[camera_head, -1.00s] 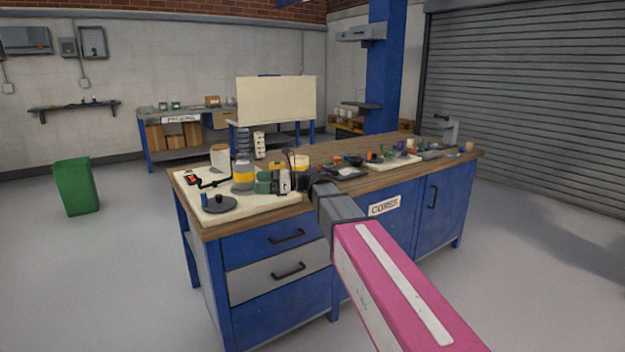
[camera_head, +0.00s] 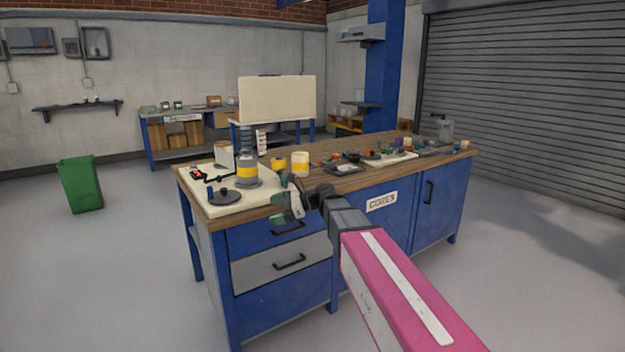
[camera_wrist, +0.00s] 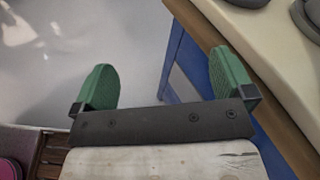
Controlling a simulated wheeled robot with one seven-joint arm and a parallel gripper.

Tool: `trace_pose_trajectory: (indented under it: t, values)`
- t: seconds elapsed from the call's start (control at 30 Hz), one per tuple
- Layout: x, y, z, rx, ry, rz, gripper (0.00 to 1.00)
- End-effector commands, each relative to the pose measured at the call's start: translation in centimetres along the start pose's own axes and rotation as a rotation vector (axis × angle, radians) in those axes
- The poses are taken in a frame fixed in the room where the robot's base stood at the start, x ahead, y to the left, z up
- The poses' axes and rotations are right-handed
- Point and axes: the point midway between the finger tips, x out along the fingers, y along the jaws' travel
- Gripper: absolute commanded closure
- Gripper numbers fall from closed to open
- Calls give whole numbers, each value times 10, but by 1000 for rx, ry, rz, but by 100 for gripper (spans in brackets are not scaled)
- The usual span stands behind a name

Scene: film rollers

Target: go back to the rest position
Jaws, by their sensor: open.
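My gripper (camera_head: 287,203) is in front of the workbench's near edge, by the top drawer. In the wrist view my gripper (camera_wrist: 163,88) shows two green fingertips spread wide apart with nothing between them. Beyond them are the grey floor and the blue bench leg (camera_wrist: 182,60). The bench's wooden edge (camera_wrist: 205,40) runs close by the right finger. My pink arm reaches in from the lower right of the head view.
The blue workbench (camera_head: 285,278) carries a cream board (camera_head: 232,203) with a grey and yellow roller stack (camera_head: 247,172) and a black disc (camera_head: 224,196). A yellow-banded roll (camera_head: 300,163) stands behind. A green bin (camera_head: 81,185) stands left. Floor in front is clear.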

Motion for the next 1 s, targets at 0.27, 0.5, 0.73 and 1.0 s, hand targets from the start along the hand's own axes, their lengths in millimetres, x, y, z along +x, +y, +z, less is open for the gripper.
trace_pose_trajectory:
  t: [0.27,0.5,0.73,1.0]
  values:
    - [-38,60,-104,-296,324,85,0]
    - [-108,145,-215,-676,669,399,0]
    - [-182,221,-281,-967,829,836,0]
    - [-217,252,-302,-1086,843,1077,0]
